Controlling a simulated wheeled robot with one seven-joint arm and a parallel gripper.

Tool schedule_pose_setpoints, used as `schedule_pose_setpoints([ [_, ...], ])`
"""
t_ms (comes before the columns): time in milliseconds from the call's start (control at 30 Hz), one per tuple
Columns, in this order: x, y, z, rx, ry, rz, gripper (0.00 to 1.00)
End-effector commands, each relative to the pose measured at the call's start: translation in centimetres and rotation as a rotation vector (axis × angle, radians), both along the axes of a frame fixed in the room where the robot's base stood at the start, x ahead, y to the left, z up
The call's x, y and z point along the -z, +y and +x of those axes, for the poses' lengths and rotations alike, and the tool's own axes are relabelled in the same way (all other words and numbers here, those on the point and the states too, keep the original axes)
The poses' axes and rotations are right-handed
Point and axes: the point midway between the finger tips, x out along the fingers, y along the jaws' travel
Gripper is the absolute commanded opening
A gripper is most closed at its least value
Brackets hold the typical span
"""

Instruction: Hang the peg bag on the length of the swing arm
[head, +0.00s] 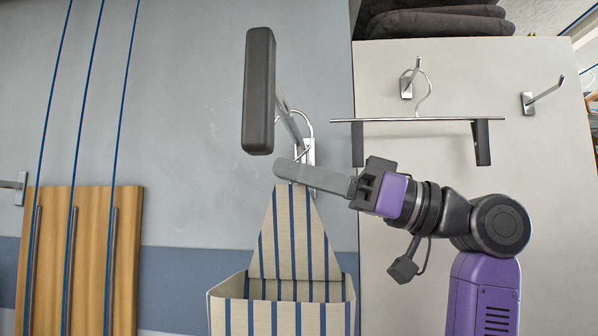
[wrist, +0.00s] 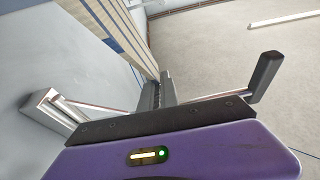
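The peg bag (head: 293,235) is beige with blue stripes, narrow at the top, with an open pouch below and a metal wire hook (head: 311,124). My gripper (head: 284,168) is shut at the bag's top, just under the hook. The swing arm (head: 288,118) is a metal bar running from a wall plate to a dark end pad (head: 259,90). The hook's loop shows at the bar near the wall plate; I cannot tell whether it rests on it. In the wrist view the bag (wrist: 122,32) extends beyond my fingers (wrist: 158,88), which hide the bar's middle.
A clamp hanger (head: 418,120) hangs from a wall hook (head: 406,85) on the white panel at right. Another hook (head: 541,96) there is bare. Dark folded items (head: 435,22) lie on top. A wooden board (head: 88,255) with blue cords stands at left.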

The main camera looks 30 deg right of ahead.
Motion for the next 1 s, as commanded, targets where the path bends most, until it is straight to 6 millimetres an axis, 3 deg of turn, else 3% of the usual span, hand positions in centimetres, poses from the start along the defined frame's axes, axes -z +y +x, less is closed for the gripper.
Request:
schedule_pose_setpoints([
  [767,0.81,0.00,-0.03,0.000,-0.001,0.001,0.00],
  [900,0.72,0.00,-0.02,0.000,-0.001,0.001,0.28],
  [1000,0.72,0.00,-0.02,0.000,0.000,0.000,0.30],
])
